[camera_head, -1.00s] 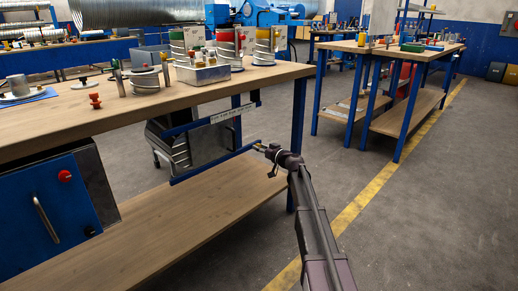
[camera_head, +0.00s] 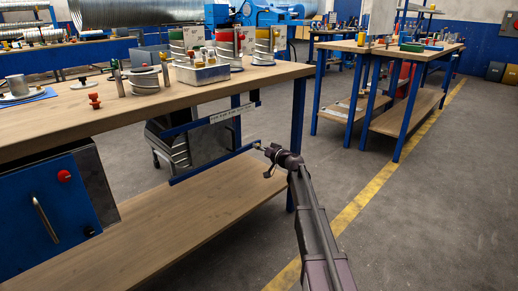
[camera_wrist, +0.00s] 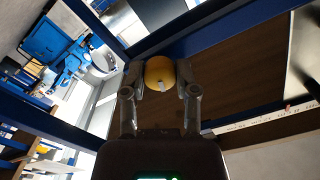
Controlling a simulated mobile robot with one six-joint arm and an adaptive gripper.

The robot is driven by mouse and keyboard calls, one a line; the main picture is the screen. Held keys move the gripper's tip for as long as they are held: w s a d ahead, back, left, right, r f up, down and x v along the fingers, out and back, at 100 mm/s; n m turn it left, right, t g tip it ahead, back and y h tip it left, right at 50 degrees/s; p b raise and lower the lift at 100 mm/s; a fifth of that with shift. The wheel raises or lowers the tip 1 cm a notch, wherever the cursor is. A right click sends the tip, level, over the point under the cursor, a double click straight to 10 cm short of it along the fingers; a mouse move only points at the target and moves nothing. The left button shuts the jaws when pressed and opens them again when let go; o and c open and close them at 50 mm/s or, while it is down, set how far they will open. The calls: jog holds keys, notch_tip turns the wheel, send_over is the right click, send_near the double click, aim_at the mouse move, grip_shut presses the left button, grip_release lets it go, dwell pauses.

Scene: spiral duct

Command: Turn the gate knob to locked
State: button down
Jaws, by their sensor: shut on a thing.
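A round yellow-orange knob (camera_wrist: 159,73) with a small pale mark sits between the two fingers of my gripper (camera_wrist: 160,80) in the wrist view. The fingers touch it on both sides and are shut on it. In the head view my gripper (camera_head: 262,148) is at the right end of the lower blue rail of a framed gate (camera_head: 215,164) below the bench top. The knob is too small there to make out clearly. Whether the knob's mark stands at locked cannot be read.
A wooden workbench (camera_head: 125,120) with spools and cans stands above the gate, with a blue leg (camera_head: 298,140) just right of my gripper. A lower shelf (camera_head: 190,220) lies beneath. Open floor (camera_head: 430,210) and a second bench (camera_head: 400,60) are to the right.

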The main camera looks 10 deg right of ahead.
jog(key=m, duration=0.6)
jog(key=shift+w+a+m, duration=0.1)
jog(key=shift+m, duration=0.2)
jog(key=m, duration=0.6)
dwell(0.3)
jog(key=shift+c, duration=1.9)
grip_release()
jog(key=v, duration=1.2)
